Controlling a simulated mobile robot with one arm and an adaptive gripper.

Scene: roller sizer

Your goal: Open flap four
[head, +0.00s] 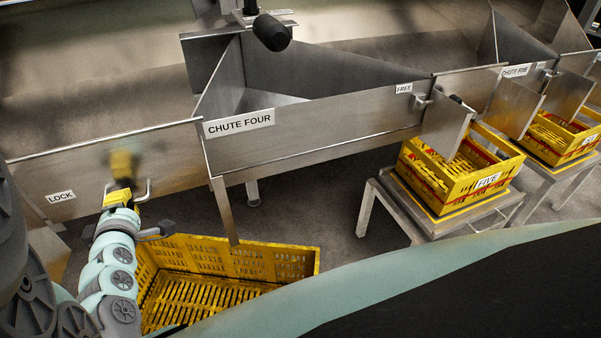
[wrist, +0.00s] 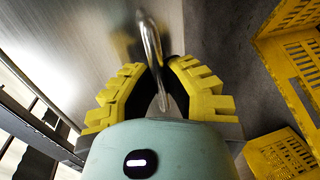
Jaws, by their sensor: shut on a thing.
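The steel flap (head: 175,158) with a LOCK label (head: 60,197) stands upright left of the wall labelled CHUTE FOUR (head: 239,122), roughly in line with it. A bar handle (head: 146,190) sticks out from the flap's lower part. My gripper (head: 122,192) is at this handle in the head view. In the wrist view the yellow fingers of my gripper (wrist: 157,72) are shut on the curved metal handle (wrist: 150,38), close to the steel face. The fingers hide part of the handle. A blurred yellow reflection shows on the steel above the gripper.
A yellow crate (head: 282,259) sits low, right of my arm. A yellow crate labelled FIVE (head: 488,181) stands on a metal stand (head: 385,205). Another flap (head: 447,130) juts out above that crate. Bare floor (head: 310,205) lies between the crates.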

